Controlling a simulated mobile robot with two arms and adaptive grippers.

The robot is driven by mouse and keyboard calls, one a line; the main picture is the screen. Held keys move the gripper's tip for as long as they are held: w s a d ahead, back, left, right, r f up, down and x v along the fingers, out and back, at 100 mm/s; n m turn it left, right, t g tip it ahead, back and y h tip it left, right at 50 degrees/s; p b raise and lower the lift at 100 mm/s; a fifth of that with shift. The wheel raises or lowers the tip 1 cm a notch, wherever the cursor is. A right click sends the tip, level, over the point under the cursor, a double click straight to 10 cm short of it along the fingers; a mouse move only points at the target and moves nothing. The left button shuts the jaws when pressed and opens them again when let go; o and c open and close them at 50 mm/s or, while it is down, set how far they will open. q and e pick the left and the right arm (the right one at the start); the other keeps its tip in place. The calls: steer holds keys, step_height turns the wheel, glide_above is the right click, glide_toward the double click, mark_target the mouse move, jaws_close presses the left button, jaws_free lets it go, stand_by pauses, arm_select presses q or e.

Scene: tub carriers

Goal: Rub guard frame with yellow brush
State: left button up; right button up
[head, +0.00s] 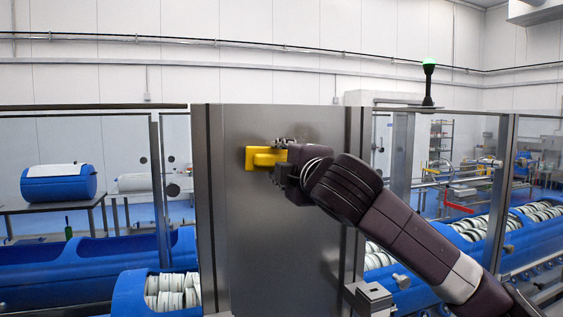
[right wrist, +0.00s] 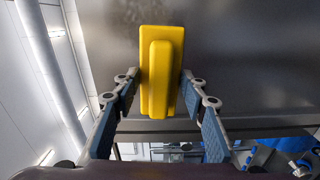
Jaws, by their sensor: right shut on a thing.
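The yellow brush (head: 254,158) is at the upper part of the grey metal guard frame (head: 265,230) in the head view. My right gripper (head: 285,157) is shut on the brush and holds it at the panel's face. In the right wrist view the yellow brush (right wrist: 161,70) sits between the two fingertips, its raised handle towards the camera. The panel (right wrist: 240,75) lies behind it. Whether the brush's hidden underside touches the panel, I cannot tell for sure. A dull smudge shows on the metal near the brush. My left gripper is not in view.
Blue tub carriers with stacked white discs (head: 172,292) stand low on both sides of the panel. Clear guard panes with metal posts (head: 501,195) flank it. A green-topped signal light (head: 428,80) stands at the right. A blue drum (head: 58,184) rests on a table at the left.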

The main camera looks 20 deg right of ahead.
steer(key=shift+w+p, duration=0.5)
steer(key=shift+w, duration=0.4)
stand_by(0.5)
